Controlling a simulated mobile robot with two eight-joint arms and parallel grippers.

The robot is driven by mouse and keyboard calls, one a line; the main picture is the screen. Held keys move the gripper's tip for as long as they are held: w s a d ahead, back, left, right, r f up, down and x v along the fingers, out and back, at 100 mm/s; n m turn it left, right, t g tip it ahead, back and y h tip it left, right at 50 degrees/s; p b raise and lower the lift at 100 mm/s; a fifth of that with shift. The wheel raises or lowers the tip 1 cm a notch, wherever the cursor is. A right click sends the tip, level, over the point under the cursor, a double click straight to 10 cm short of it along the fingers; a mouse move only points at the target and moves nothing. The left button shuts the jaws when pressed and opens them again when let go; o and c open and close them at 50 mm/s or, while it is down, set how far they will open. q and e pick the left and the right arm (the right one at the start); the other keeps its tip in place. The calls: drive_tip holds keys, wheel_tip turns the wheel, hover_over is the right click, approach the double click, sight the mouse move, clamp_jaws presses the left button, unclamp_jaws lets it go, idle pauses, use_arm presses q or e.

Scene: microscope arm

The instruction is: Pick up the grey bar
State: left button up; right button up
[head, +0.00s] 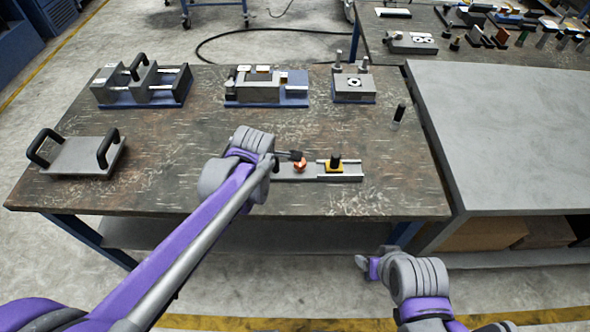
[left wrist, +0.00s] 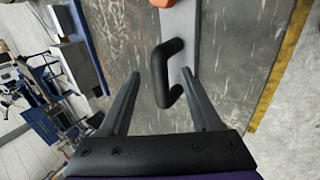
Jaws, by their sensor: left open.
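The grey bar (head: 318,174) lies flat near the front of the worn work table. It carries an orange knob (head: 300,163) and a black block on a yellow base (head: 335,166). In the left wrist view the bar (left wrist: 180,24) runs up to the top edge, with a black handle (left wrist: 160,75) at its near end. My left gripper (head: 288,157) is over the bar's left end. Its fingers (left wrist: 161,78) are open on either side of the handle, and I see no firm contact. My right gripper (head: 366,268) hangs in front of the table, its jaws unclear.
A grey plate with two black handles (head: 78,156) stands at the table's left. Several grey fixtures on blue bases, one of them here (head: 265,88), line the back. A black cylinder (head: 399,112) stands at the right. A bare grey table (head: 500,130) adjoins.

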use_arm(q)
drive_tip(key=x, duration=0.4)
drive_tip(key=shift+w+a+f, duration=0.1)
clamp_jaws()
idle(1.3)
